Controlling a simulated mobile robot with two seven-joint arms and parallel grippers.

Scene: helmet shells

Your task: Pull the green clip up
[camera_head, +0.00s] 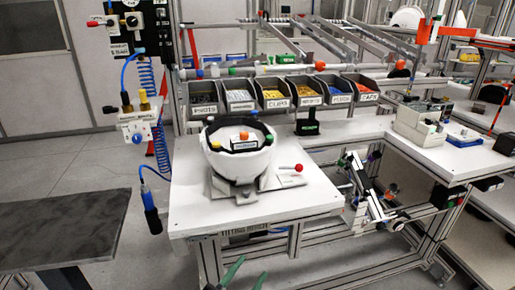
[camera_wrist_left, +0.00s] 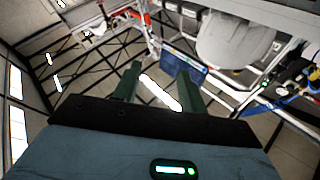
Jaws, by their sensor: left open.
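A white helmet shell (camera_head: 239,164) sits open side up on a holder on the white worktable. My left gripper (camera_head: 247,276) is at the bottom edge of the head view, in front of and apart from the table. Its two green fingers (camera_wrist_left: 160,75) are spread with nothing held between them in the left wrist view. My right gripper is not seen.
The worktable (camera_head: 200,222) has a front edge between my left gripper and the shell. A red-knobbed lever (camera_head: 298,168) stands right of the shell. Several labelled bins (camera_head: 273,96) line the back. A dark table (camera_head: 65,232) is at the left, and a hose tool (camera_head: 151,210) hangs beside the worktable.

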